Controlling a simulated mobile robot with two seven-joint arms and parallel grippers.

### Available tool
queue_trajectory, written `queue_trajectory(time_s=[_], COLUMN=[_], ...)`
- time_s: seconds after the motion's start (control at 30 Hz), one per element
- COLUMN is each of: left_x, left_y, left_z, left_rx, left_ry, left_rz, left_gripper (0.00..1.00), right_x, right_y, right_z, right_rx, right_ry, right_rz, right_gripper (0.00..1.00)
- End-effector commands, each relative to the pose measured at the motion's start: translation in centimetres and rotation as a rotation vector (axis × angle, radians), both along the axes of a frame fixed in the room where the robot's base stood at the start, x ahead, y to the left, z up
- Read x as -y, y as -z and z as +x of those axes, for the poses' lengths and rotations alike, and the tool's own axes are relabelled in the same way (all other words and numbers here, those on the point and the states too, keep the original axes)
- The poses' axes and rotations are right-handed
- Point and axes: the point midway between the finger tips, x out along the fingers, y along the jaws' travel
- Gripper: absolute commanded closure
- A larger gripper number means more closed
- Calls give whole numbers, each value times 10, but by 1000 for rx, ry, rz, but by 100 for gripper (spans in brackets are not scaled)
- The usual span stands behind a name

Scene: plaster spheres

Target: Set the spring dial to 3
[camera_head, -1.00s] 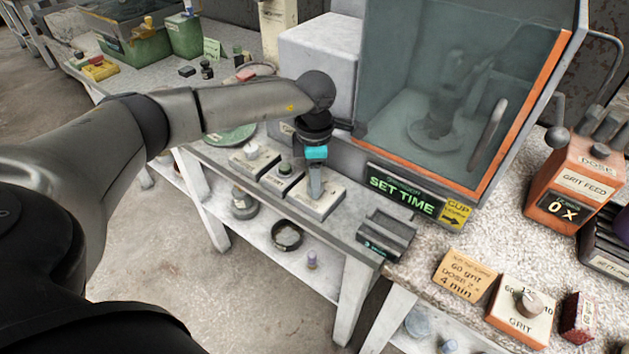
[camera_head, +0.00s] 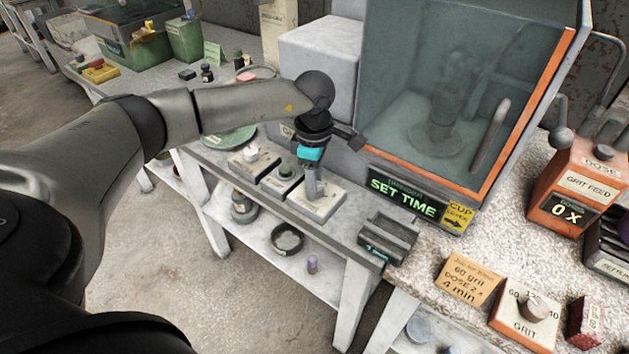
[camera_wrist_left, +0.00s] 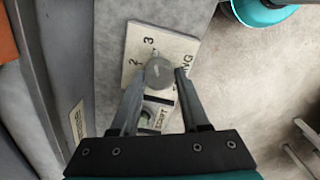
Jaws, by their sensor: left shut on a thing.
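The spring dial is a pale plate (camera_wrist_left: 184,50) with a round grey knob (camera_wrist_left: 159,72). In the left wrist view the printed 2 and 3 show beside the knob, and the lettering is partly covered by a finger. My left gripper (camera_wrist_left: 158,80) is shut on the knob, one finger on each side. In the head view the gripper (camera_head: 313,190) points down onto the dial's pale box (camera_head: 325,208), the nearest of three in a row, and hides the knob. I cannot tell which number the knob points to. My right gripper is not in view.
A blast cabinet (camera_head: 450,110) with an orange-edged window and a SET TIME display (camera_head: 403,198) stands beside the dial. A small dark tray (camera_head: 388,238) sits at the bench edge. A card (camera_head: 467,280) reads 60 grit, dose 2x, 4 min. A grit dial (camera_head: 525,318) is at lower right.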

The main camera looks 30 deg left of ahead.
Motion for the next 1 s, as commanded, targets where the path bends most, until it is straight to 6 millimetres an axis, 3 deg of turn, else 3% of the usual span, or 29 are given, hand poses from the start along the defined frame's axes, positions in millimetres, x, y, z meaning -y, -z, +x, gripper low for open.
queue_trajectory(time_s=[0.17, 0.2, 0.43, 0.77, 1.0], left_x=[1, 1, 0, 0, 0], left_y=[-2, -2, -1, -5, -46], left_z=[2, 1, 1, 1, 0], left_rx=[6, 6, 2, 2, 6], left_ry=[3, 3, 1, 0, 1], left_rz=[-1, -1, 0, 0, 0], left_gripper=[100, 50, 25, 25, 25], right_x=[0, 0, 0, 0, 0], right_y=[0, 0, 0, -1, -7], right_z=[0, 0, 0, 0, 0], right_rx=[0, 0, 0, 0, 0], right_ry=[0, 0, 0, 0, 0], right_rz=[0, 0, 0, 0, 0], right_gripper=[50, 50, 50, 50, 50])
